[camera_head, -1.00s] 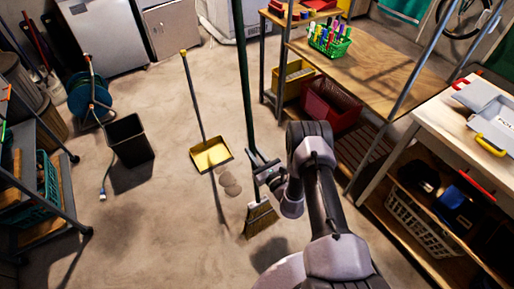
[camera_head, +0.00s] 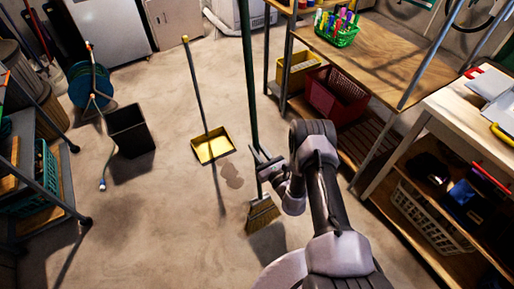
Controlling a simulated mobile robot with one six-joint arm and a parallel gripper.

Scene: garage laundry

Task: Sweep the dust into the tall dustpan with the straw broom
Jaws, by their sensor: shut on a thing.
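The straw broom (camera_head: 262,212) stands nearly upright, with a long dark green handle (camera_head: 249,90) and tan bristles at or near the floor. My gripper (camera_head: 262,166) is shut on the lower part of its handle, just above the bristles. The tall dustpan (camera_head: 213,146) is a yellow pan on the floor with a long dark handle and a yellow grip, standing up and leaning left. The dust (camera_head: 232,175) is a set of greyish-brown patches on the floor between the dustpan's near edge and the broom head, closer to the pan.
A black bin (camera_head: 131,130) and a teal hose reel (camera_head: 92,86) stand to the left. A shelf with a red crate (camera_head: 336,97) and a workbench (camera_head: 470,120) with a white basket (camera_head: 430,217) flank my arm at right. The concrete floor around the dust is clear.

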